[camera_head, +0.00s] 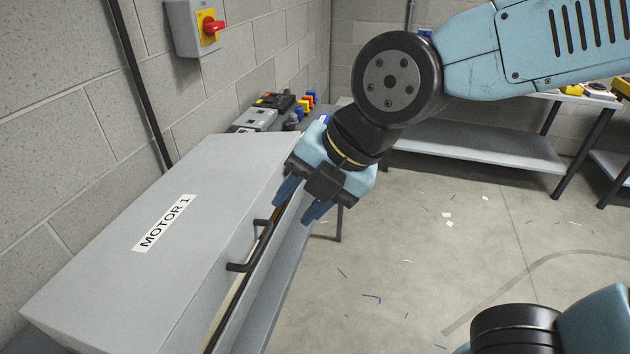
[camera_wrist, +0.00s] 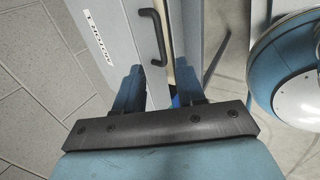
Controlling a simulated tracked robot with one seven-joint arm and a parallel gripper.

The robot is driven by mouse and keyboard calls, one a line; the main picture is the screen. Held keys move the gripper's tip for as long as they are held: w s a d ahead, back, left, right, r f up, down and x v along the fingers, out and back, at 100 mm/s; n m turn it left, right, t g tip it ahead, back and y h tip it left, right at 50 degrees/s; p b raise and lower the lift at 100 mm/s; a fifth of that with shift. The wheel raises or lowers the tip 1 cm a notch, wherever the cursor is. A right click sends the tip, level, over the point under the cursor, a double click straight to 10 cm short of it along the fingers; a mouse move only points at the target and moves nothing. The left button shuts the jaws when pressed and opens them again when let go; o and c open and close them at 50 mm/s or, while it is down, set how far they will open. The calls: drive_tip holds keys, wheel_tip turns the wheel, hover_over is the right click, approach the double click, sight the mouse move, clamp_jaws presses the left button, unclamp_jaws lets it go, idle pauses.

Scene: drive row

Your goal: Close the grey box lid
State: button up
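The grey box lid (camera_head: 120,270), labelled MOTOR 1, lies over the grey box at the left in the head view. A narrow dark and yellowish gap shows below the lid's front edge, so it looks slightly ajar. A black handle (camera_head: 252,250) is on the lid's front side; it also shows in the wrist view (camera_wrist: 154,37). My gripper (camera_head: 297,208) is at the far end of that front side, beyond the handle, fingers pointing down. In the wrist view the two blue fingers (camera_wrist: 160,88) are apart with nothing held between them. Whether a finger touches the lid is unclear.
A bench behind the box holds small electrical parts (camera_head: 275,105). A red and yellow switch box (camera_head: 197,25) is on the block wall at left. A grey table (camera_head: 480,148) stands at the back. The floor (camera_head: 430,260) to the right is open, with small scraps.

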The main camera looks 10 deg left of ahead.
drive_tip(key=shift+v, duration=1.9)
drive_tip(key=shift+w+a, duration=0.1)
drive_tip(key=shift+a, duration=0.05)
drive_tip(key=shift+c, duration=1.3)
drive_tip(key=shift+a+r+m+h, duration=0.15)
drive_tip(key=shift+a+m+h, duration=0.15)
drive_tip(key=shift+m, duration=0.2)
drive_tip(key=shift+c, duration=0.8)
drive_tip(key=a+m+h, duration=0.1)
drive_tip(key=a+m, duration=0.1)
drive_tip(key=a+r+m+h, duration=0.1)
drive_tip(key=a+m+h, duration=0.1)
drive_tip(key=w+a+m+h, duration=0.1)
drive_tip(key=a+m, duration=0.1)
drive_tip(key=m, duration=0.1)
drive_tip(key=shift+a+r+g, duration=0.2)
drive_tip(key=shift+g, duration=0.2)
clamp_jaws()
drive_tip(key=a+m+h, duration=0.5)
drive_tip(key=a+m, duration=0.1)
drive_tip(key=m, duration=0.2)
drive_tip(key=m+h, duration=0.1)
drive_tip(key=m, duration=0.1)
approach(260, 242)
drive_tip(key=shift+g, duration=0.3)
drive_tip(key=x, duration=0.7)
drive_tip(key=shift+w, duration=0.25)
